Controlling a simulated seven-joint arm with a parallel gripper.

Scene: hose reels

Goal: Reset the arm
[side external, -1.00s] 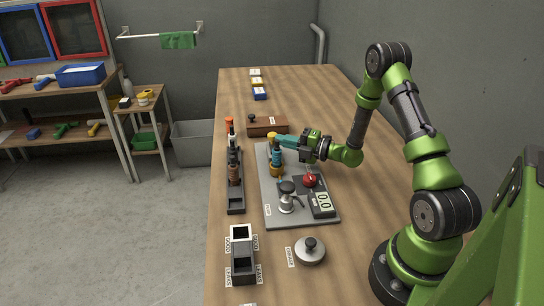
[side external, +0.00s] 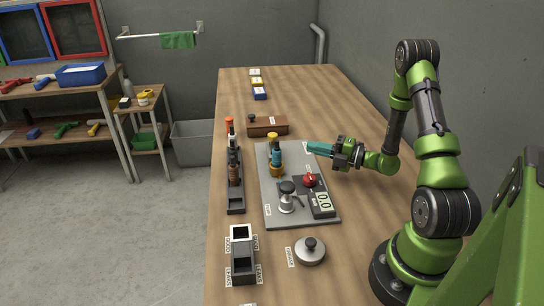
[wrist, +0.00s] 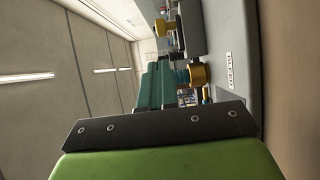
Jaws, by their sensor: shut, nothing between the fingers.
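My gripper (side external: 310,147) is shut and empty, its teal fingers pointing left above the right edge of the grey board (side external: 262,185). A hose piece with a yellow top and blue and brass parts (side external: 276,157) stands upright on the board, left of the fingertips and apart from them. In the wrist view my shut fingers (wrist: 155,85) show, with the brass and blue piece (wrist: 195,75) beyond. The board also carries a red knob (side external: 309,180), a gauge reading 00 (side external: 322,202) and a grey fitting (side external: 287,197).
A dark rack (side external: 235,205) with several upright pieces stands left of the board. A two-well labelled box (side external: 242,255) and a round knobbed lid (side external: 310,251) are in front. A brown box (side external: 268,126) and several small coloured blocks (side external: 260,93) are behind. The table's right side is mostly clear.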

